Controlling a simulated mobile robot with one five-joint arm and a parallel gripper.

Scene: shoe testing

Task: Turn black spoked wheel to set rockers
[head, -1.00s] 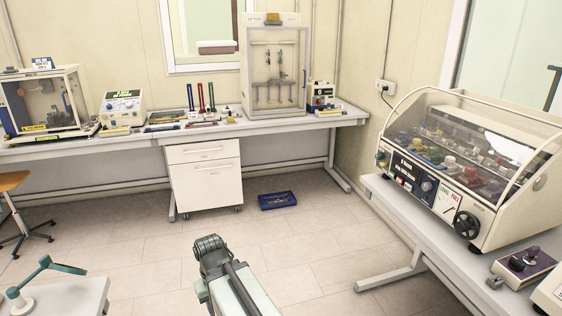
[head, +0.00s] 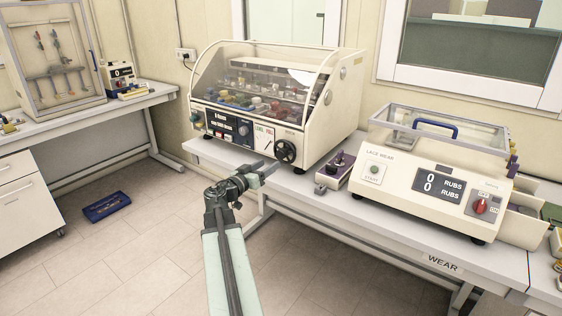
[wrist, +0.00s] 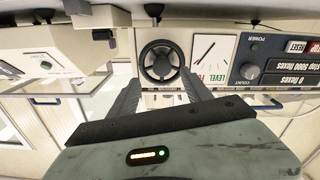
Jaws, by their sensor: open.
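The black spoked wheel (head: 286,151) is on the lower right of the front panel of a cream machine with a clear sloping cover (head: 262,75). In the wrist view, which is upside down, the wheel (wrist: 160,62) shows face-on, with a white level dial (wrist: 210,55) beside it. My gripper (head: 266,172) is open and empty, in front of the machine and just below and left of the wheel in the head view. In the wrist view its two fingers (wrist: 160,84) point toward the wheel, spread to either side of it, and I see no contact. Several rockers show dimly under the cover.
A lace wear tester (head: 405,190) is farther right on the same bench (head: 330,212). A blue tray (head: 106,206) lies on the floor at left.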

